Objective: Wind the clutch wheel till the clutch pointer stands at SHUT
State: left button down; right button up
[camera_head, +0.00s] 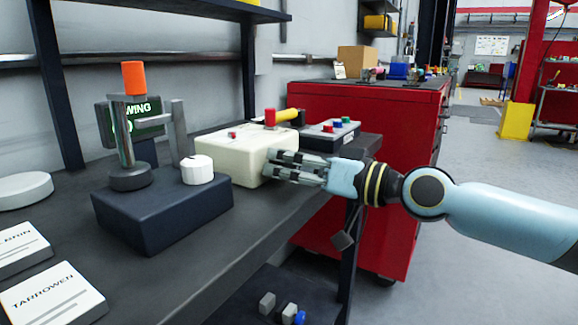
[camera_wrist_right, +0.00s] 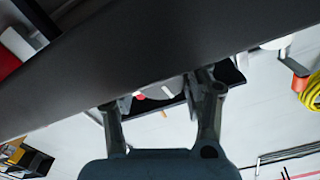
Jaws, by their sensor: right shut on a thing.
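A cream box (camera_head: 225,157) stands on the bench, with a red upright part (camera_head: 270,117) and a yellow handle (camera_head: 287,114) on top. My right gripper (camera_head: 272,166) reaches in from the right, its fingers at the box's front right side. It is shut on a part there that the fingers mostly hide, seemingly the clutch wheel. In the right wrist view my fingers (camera_wrist_right: 160,112) stand apart, with small white and red shapes visible past them. I cannot make out a clutch pointer or a SHUT mark. My left gripper is not in view.
A dark block (camera_head: 165,222) with a grey post, orange top and white knob (camera_head: 197,170) stands left of the cream box. A dark button box (camera_head: 325,138) stands behind my gripper. Name cards lie at the bench's left. A red cabinet (camera_head: 400,150) stands beyond.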

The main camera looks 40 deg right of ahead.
jog(key=shift+m, duration=1)
jog(key=o, duration=1.2)
jog(key=shift+c, duration=0.2)
